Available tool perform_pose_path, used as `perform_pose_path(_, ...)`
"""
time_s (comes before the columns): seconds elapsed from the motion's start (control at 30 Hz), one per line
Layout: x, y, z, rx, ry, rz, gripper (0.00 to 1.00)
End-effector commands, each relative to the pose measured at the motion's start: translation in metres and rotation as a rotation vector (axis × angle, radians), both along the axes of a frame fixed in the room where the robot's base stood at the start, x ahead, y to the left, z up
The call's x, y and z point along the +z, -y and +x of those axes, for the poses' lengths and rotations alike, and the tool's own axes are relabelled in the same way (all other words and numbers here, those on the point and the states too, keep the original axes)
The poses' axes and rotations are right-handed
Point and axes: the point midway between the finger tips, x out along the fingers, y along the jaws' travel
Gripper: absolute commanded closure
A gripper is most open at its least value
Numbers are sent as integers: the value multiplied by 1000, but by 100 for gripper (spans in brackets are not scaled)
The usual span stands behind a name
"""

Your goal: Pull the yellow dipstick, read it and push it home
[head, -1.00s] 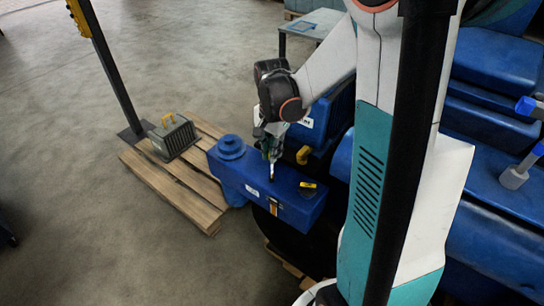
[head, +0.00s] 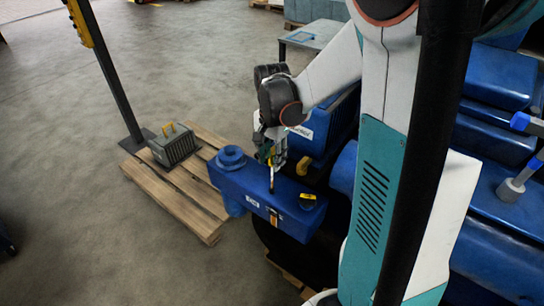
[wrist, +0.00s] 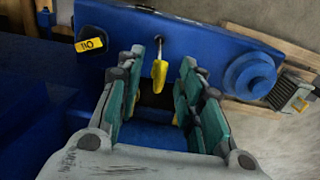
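The yellow dipstick handle (wrist: 159,74) sits between my open fingers in the wrist view, with a gap on each side. The handle is largely hidden by the fingers there. No reading on the stem can be made out.
A black cap with a yellow tag (head: 307,197) is beside the dipstick. A round blue fitting (head: 231,158) is at the block's left end. A grey box (head: 172,146) stands on a wooden pallet (head: 165,190). More blue machinery (head: 500,150) lies right.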

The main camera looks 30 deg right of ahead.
Motion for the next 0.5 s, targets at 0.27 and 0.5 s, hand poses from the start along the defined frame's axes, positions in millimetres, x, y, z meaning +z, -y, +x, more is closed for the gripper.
perform_pose_path(0.27, 39, 0, 0, 0, 0, 0, 66)
perform_pose_path(0.5, 86, 0, 0, 0, 0, 0, 66)
